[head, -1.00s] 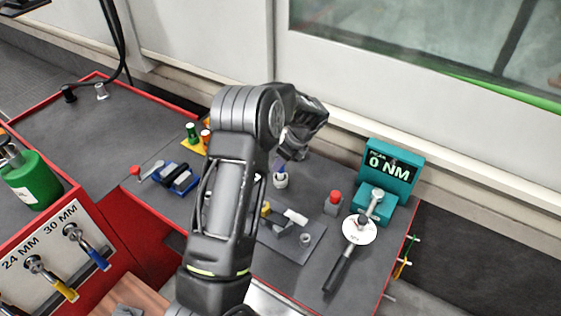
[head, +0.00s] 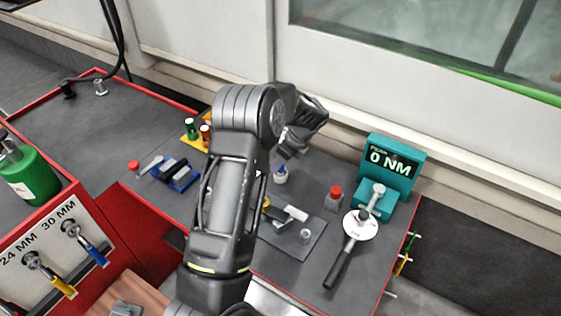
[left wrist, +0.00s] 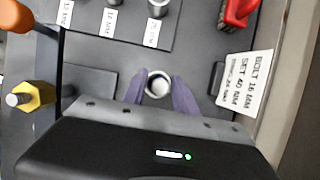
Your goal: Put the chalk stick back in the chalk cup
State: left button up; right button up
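My left gripper (head: 284,160) points down at a small white cup (head: 280,177), which looks like the chalk cup. In the left wrist view its two purple fingers (left wrist: 159,92) are apart, one on each side of the round white cup (left wrist: 157,75). I cannot tell whether they touch it. No chalk stick shows clearly between the fingers. The inside of the cup is greyish, and I cannot make out whether a stick stands in it. My right gripper is not in view.
A dark mat (head: 309,241) with small parts lies in front. Blue holder (head: 174,177) lies left. A wall runs behind.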

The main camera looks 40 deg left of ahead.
pick_arm(q)
jog(key=shift+o, duration=0.9)
jog(key=b+v, duration=0.1)
jog(key=v, duration=0.6)
jog(key=shift+r, duration=0.4)
jog(key=shift+d, duration=0.15)
